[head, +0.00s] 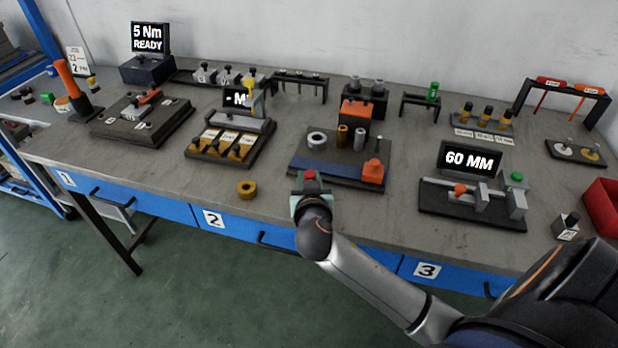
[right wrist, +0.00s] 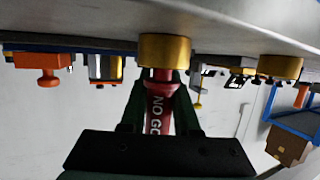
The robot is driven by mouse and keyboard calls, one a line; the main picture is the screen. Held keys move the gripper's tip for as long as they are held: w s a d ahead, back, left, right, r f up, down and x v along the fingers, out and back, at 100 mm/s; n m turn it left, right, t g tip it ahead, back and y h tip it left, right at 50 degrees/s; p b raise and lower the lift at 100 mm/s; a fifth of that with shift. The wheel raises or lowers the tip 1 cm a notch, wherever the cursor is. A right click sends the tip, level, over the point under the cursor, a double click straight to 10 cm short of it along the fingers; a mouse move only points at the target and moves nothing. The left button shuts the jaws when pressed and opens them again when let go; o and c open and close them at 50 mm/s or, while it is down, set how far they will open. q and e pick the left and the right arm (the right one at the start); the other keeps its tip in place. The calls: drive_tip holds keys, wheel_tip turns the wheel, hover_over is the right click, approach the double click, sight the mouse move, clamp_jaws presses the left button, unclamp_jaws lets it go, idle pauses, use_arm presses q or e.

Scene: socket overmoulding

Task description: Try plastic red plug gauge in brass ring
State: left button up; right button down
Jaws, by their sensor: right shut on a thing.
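My right gripper (head: 308,183) is shut on the red plug gauge, whose red end (head: 309,175) shows between the fingers near the front of the bench. In the right wrist view, which is upside down, the red plug gauge (right wrist: 160,105) carries the words NO GO. Its far end meets a brass ring (right wrist: 165,50) at the bench top; how far it enters I cannot tell. In the head view my gripper hides that ring. Another brass ring (head: 246,188) lies to the left, also in the right wrist view (right wrist: 281,67). My left gripper is not in view.
A dark fixture with a blue strip (head: 325,170), an orange block (head: 373,172) and cylinders stands just behind my right gripper. A 60 MM display (head: 470,159) with a measuring fixture stands to the right. The bench front around the left ring is clear.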

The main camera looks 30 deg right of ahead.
drive_tip(key=shift+r+p, duration=1.05)
drive_tip(key=shift+r, duration=0.35)
wheel_tip(320, 180, up, 5)
drive_tip(key=p, duration=0.4)
